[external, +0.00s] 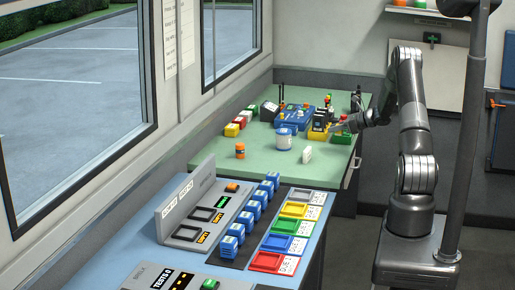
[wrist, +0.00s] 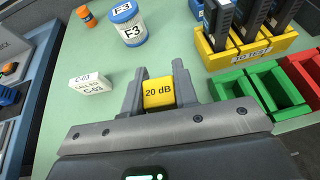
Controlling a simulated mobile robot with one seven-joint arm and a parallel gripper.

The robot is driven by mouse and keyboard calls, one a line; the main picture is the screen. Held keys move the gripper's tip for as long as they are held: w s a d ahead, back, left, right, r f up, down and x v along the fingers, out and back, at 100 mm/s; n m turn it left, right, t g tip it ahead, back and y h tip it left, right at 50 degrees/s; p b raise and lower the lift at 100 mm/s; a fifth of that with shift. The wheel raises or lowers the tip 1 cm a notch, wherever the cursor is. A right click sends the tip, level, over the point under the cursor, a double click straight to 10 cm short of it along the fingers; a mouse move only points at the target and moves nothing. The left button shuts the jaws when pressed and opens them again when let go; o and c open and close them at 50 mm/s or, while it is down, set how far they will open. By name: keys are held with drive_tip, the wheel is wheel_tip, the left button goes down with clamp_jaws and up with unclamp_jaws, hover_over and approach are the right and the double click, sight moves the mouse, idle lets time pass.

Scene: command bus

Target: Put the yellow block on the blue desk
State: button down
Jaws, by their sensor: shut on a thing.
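The yellow block (wrist: 158,93), marked "20 dB", sits between the two fingers of my gripper (wrist: 158,88) in the wrist view. My gripper is shut on it, over the green table (external: 222,163). In the external view my gripper (external: 341,127) is at the right part of the green table, beside the yellow and green holders; the block is too small to make out clearly there. The blue desk (external: 240,273) is in the foreground, to the left of and nearer than my gripper.
The blue desk bears a grey console (external: 190,218), a row of blue blocks (external: 250,222) and coloured trays, including a yellow one (external: 293,210). A white-and-blue tub (external: 284,140), an orange-capped jar (external: 240,151) and a white card block (external: 307,153) stand on the green table.

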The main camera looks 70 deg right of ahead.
hover_over(324, 149)
wheel_tip(324, 149, down, 3)
drive_tip(key=shift+d+r, duration=0.1)
drive_tip(key=shift+d, duration=0.05)
drive_tip(key=shift+w+f, duration=0.1)
drive_tip(key=shift+f, duration=1.65)
drive_tip(key=shift+f, duration=0.15)
drive_tip(key=c, duration=1.1)
unclamp_jaws()
drive_tip(key=shift+f, duration=0.1)
drive_tip(key=shift+c, duration=0.2)
